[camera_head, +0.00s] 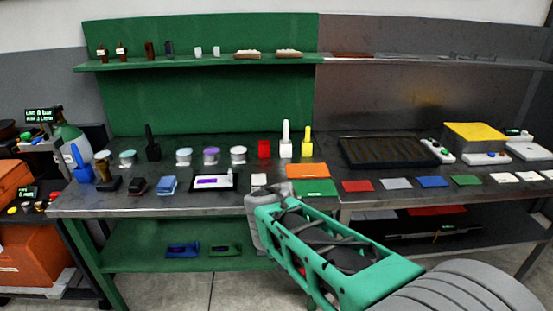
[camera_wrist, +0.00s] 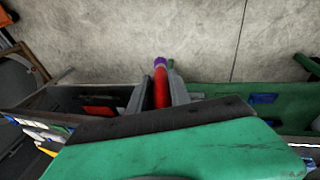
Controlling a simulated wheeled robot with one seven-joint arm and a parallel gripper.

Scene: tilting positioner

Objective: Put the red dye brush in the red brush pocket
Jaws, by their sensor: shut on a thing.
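My gripper (camera_wrist: 160,92) is shut on the red dye brush (camera_wrist: 161,86) in the wrist view. The brush shows as a red shaft between the two grey fingers, with a purple end poking out beyond them over the bare floor. In the head view my green arm covers the front of the workbench, and neither fingers nor held brush can be made out. The red brush pocket (camera_head: 264,149) is a small red block at the back of the bench, and no brush shows in it.
Just right of the red pocket stand a white brush (camera_head: 286,140) and a yellow brush (camera_head: 307,143). A black brush (camera_head: 152,145) stands further left. Lidded jars (camera_head: 211,156) are left of the pocket. Orange (camera_head: 307,171) and green (camera_head: 315,187) mats lie in front.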

